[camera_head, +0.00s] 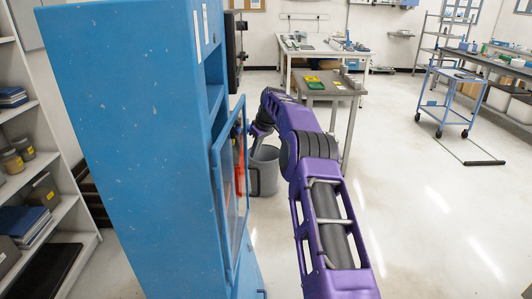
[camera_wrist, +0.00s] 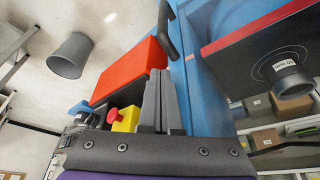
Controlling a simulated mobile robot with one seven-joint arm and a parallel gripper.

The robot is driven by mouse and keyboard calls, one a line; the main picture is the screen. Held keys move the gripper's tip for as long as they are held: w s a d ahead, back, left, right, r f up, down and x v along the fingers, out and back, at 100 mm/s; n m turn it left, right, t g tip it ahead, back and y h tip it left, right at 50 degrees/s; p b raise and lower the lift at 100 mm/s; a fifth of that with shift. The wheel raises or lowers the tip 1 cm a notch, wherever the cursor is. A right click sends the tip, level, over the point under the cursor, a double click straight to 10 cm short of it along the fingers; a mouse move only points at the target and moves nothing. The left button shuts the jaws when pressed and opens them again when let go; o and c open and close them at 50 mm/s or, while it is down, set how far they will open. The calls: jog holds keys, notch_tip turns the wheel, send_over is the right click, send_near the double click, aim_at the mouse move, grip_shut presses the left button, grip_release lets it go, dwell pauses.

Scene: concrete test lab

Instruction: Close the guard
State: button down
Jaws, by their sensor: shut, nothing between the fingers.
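The guard (camera_head: 229,190) is a blue-framed clear panel on the side of a tall blue machine (camera_head: 130,130). In the head view it stands at an angle out from the machine body, so it looks partly open. In the wrist view a blue frame edge (camera_wrist: 188,85) with a black bar handle (camera_wrist: 168,30) rises just beyond my fingers. My gripper (camera_wrist: 160,75) is shut and empty, its grey fingers side by side near that edge. I cannot tell whether they touch it. In the head view my gripper end is mostly hidden behind the guard's far edge.
A red block (camera_wrist: 128,70) and a yellow box with a red button (camera_wrist: 122,118) are close to my fingers. A grey bin (camera_head: 265,172) stands on the floor behind my arm. A table (camera_head: 330,92) is beyond it.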

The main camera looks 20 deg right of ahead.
jog(key=shift+w+a, duration=0.25)
jog(key=shift+a, duration=0.15)
jog(key=v, duration=1.7)
jog(key=shift+r, duration=0.2)
